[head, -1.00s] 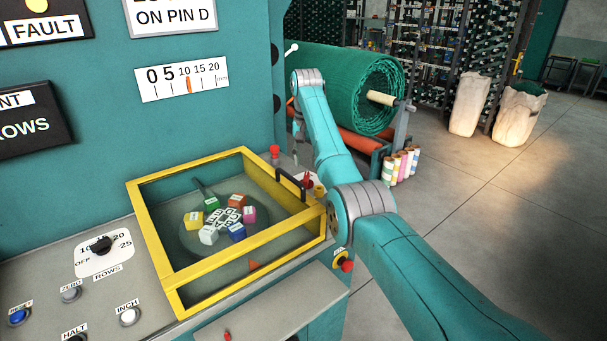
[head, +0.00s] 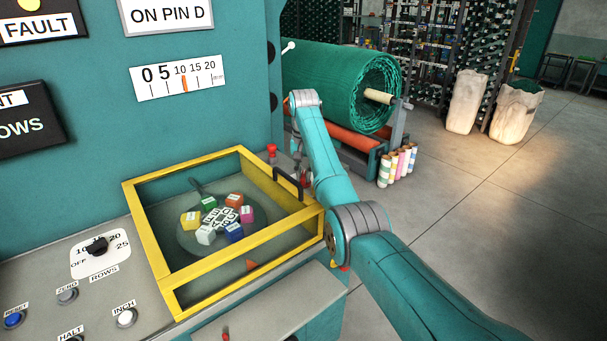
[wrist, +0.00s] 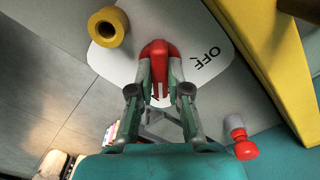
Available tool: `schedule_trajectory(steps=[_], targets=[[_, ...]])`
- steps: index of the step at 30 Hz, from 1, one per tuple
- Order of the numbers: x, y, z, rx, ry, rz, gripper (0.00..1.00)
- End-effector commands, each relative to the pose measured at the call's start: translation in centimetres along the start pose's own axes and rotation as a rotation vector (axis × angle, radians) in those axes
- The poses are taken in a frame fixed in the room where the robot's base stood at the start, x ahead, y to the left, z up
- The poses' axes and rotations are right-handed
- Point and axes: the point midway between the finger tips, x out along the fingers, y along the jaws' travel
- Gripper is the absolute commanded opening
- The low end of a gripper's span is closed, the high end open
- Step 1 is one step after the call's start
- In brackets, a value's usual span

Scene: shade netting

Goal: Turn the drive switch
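The drive switch is a red knob (wrist: 159,64) on a white plate (wrist: 205,38) marked OFF, seen in the wrist view. My gripper (wrist: 159,72) is at the knob, with one finger on each side of its red handle. Whether the fingers press on the handle or stand just clear of it cannot be told. In the head view my gripper (head: 300,174) is beside the right rear corner of the yellow-framed cover, and the switch there is mostly hidden by my arm.
A yellow ring-shaped part (wrist: 108,27) and a red-capped button (wrist: 243,146) flank the switch plate. The yellow-framed clear cover (head: 150,235) with a black handle (head: 287,182) stands close by on the left. A green netting roll (head: 335,80) is behind. Open floor lies right.

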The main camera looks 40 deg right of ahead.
Motion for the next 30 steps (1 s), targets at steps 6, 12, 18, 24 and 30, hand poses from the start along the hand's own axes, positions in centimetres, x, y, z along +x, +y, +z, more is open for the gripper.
schedule_trajectory(steps=[6,12,18,24,30], targets=[[0.00,-0.01,0.01,-0.004,0.000,0.000,0.00],[0.00,-0.01,0.01,-0.050,0.000,0.000,0.00],[0.00,-0.01,0.01,-0.168,0.000,0.000,0.00],[0.00,-0.01,0.01,-0.345,0.000,0.000,0.00],[0.00,-0.01,0.01,-0.536,-0.001,0.000,0.00]])
